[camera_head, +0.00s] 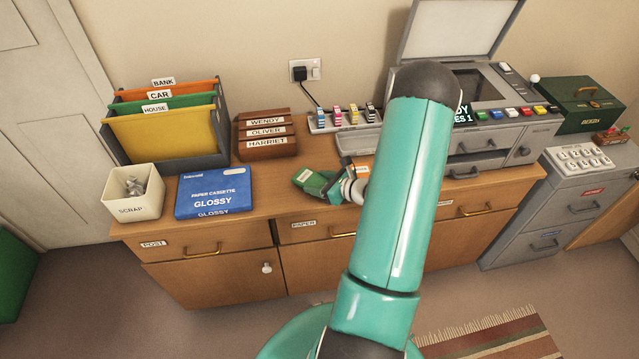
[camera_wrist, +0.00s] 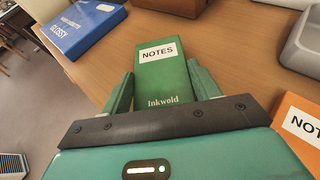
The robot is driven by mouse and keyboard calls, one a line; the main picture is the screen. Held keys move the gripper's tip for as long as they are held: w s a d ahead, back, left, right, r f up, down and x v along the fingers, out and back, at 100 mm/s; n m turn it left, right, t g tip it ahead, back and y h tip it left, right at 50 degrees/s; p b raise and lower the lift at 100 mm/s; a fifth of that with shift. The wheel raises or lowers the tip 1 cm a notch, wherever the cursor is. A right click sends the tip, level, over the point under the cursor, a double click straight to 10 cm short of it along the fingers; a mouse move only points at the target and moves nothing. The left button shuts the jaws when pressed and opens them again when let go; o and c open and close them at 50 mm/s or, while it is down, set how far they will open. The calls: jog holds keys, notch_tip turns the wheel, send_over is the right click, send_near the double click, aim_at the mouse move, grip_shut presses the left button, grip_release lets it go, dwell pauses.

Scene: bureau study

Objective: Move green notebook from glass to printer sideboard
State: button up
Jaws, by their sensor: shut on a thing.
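The green notebook (camera_wrist: 164,75), labelled NOTES, is between the two fingers of my gripper (camera_wrist: 160,92) in the wrist view. The fingers are shut on its sides. In the head view, my gripper (camera_head: 318,184) and the notebook's pale label (camera_head: 303,175) show over the wooden printer sideboard (camera_head: 265,205), right of the blue paper cassette. I cannot tell whether the notebook touches the top or is just above it. The scanner glass (camera_head: 472,88) lies under the raised lid on the grey printer (camera_head: 490,135); my arm hides part of the printer.
The blue paper cassette (camera_head: 213,192), a scrap bin (camera_head: 132,192), a file rack (camera_head: 165,130) and brown named trays (camera_head: 266,135) stand on the left. An orange notebook (camera_wrist: 298,122) lies right of my gripper. Colored cartridges (camera_head: 338,117) stand at the back. Bare wood surrounds the green notebook.

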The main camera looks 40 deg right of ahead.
jog(key=shift+f, duration=0.3)
jog(key=shift+f, duration=0.15)
jog(key=o, duration=1)
